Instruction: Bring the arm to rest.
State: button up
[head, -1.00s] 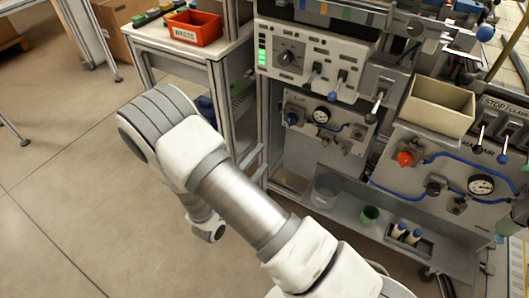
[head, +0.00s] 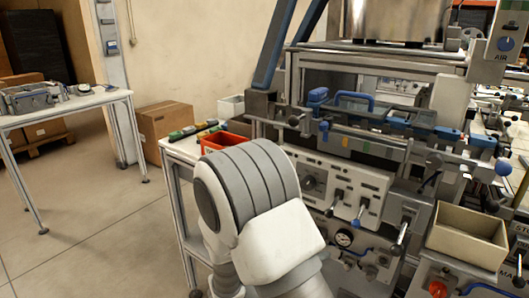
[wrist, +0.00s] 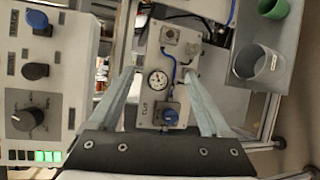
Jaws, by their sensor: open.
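My gripper (wrist: 158,74) shows in the wrist view, its two pale fingers spread apart with nothing between them. Beyond the gap is a grey panel with a round gauge (wrist: 158,80) and a blue knob (wrist: 171,117). In the head view my white and grey arm (head: 262,215) is bent in the lower middle, in front of the machine. My gripper is out of that picture.
The machine's control panel (head: 376,180) stands close to the arm's right. A red bin (head: 222,142) on a side table is partly hidden behind the arm. A beige open box (head: 468,236) is at right. Clear floor (head: 100,225) lies at left.

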jog(key=s+d+r+m+g+y, duration=0.3)
jog(key=s+r+g+y, duration=0.15)
jog(key=s, duration=0.25)
jog(key=s+d+r+m+g+y, duration=0.3)
jog(key=s+r+y, duration=0.15)
jog(key=s, duration=0.25)
jog(key=s+a+r+m+t+y, duration=0.1)
jog(key=s+a+r+t+y, duration=0.1)
jog(key=r+t+y, duration=0.15)
jog(key=s+a+r+t+y, duration=0.2)
jog(key=r, duration=0.3)
notch_tip(320, 180, up, 20)
jog(key=p, duration=2)
jog(key=shift+a+r, duration=0.2)
